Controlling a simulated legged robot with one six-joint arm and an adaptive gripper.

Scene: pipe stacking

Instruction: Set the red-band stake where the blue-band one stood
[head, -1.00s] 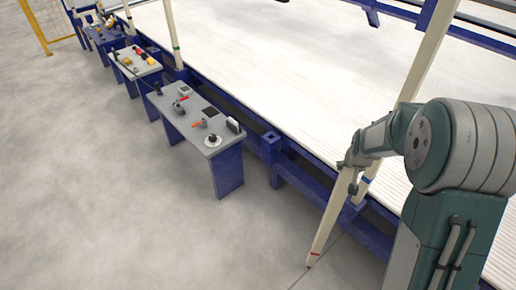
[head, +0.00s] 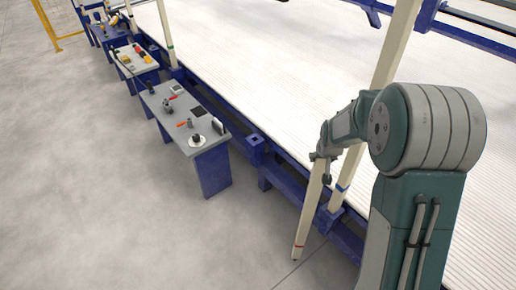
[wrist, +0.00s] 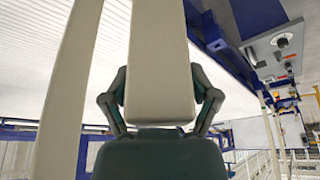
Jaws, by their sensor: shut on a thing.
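The red-band stake (head: 309,205) is a long cream stake with a red band near its lower end. My gripper (head: 319,158) is shut on it and holds it nearly upright, just outside the blue frame. In the wrist view the held stake (wrist: 160,60) stands between the fingers of my gripper (wrist: 160,105). The blue-band stake (head: 387,72) stands in the frame's edge just right of the held one, its blue band low down near its socket (head: 329,220). In the wrist view a second pale stake (wrist: 72,85) rises at left, apart from the held one.
An empty square blue socket (head: 255,145) is on the frame's edge, left of the held stake. A green-band stake (head: 164,27) stands farther back. Grey control consoles (head: 180,112) line the frame at left. The white ribbed bed (head: 270,60) and the grey floor (head: 100,210) are clear.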

